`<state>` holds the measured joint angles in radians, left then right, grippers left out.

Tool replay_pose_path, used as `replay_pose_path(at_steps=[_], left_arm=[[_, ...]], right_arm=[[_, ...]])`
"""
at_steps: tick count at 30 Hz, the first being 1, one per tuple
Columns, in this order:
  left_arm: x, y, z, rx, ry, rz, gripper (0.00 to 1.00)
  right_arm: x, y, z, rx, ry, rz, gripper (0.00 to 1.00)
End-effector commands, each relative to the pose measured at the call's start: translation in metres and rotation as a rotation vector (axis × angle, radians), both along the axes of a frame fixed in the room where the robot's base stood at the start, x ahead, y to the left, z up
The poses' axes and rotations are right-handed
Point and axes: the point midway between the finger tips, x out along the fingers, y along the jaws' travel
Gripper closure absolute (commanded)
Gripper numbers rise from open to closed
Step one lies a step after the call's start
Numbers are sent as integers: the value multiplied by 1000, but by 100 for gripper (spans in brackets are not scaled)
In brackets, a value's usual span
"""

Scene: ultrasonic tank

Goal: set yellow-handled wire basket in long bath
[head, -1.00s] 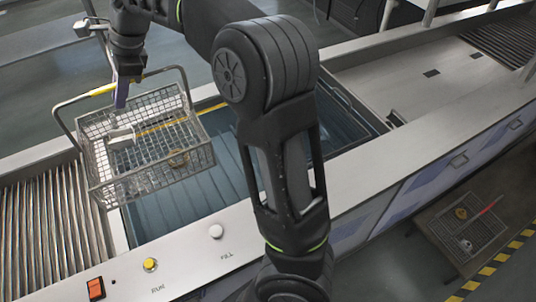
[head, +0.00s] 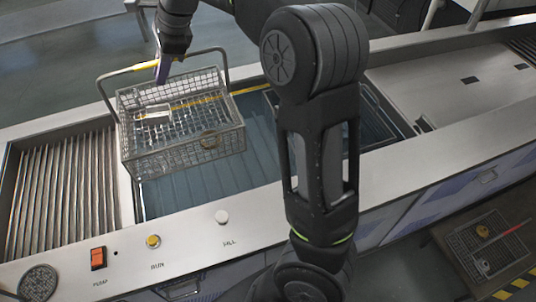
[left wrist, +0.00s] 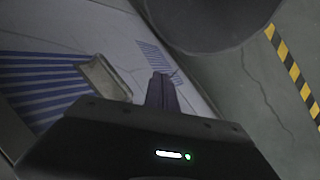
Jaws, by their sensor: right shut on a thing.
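The wire basket (head: 185,150) has a tall bail handle with a yellow grip (head: 146,66). It hangs roughly level over the left end of the long bath (head: 205,189), a sunken tank with blue liquid. A pale piece and a brass-coloured ring show inside the basket. My right gripper (head: 162,72) is shut on the yellow grip, pointing down. The basket hides part of the bath, and my arm crosses its middle. My left gripper (left wrist: 162,92) shows only in the left wrist view, with its fingers together and empty beside a pale blue-striped panel.
A ribbed drainboard (head: 65,190) lies left of the bath. The front ledge carries an orange switch (head: 98,257), a yellow button (head: 153,241) and a white button (head: 222,217). A red-handled wire basket (head: 490,245) stands low at right. Flat steel deck (head: 440,80) lies right of the bath.

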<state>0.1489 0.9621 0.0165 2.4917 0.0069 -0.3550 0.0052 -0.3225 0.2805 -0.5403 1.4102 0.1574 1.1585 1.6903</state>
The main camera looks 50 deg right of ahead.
Motion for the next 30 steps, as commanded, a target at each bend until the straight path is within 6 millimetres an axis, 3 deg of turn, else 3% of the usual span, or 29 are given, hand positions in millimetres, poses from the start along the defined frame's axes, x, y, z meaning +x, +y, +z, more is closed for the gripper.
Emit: replay_pose_path(at_steps=[1,9,15,20,30], left_arm=[[0,0,-17,-1,-1,0,100],[3,-1,-79,-6,-9,-2,100],[5,-2,-113,-10,-15,-4,100],[5,-2,-122,-10,-17,-4,100],[6,-2,-121,-10,-18,-3,100]], right_arm=[[0,-1,-20,2,0,-4,100],[2,-4,-108,6,10,-13,100],[3,-5,-156,8,9,-18,100],[3,-5,-171,10,9,-19,100],[3,-4,-170,10,8,-18,100]])
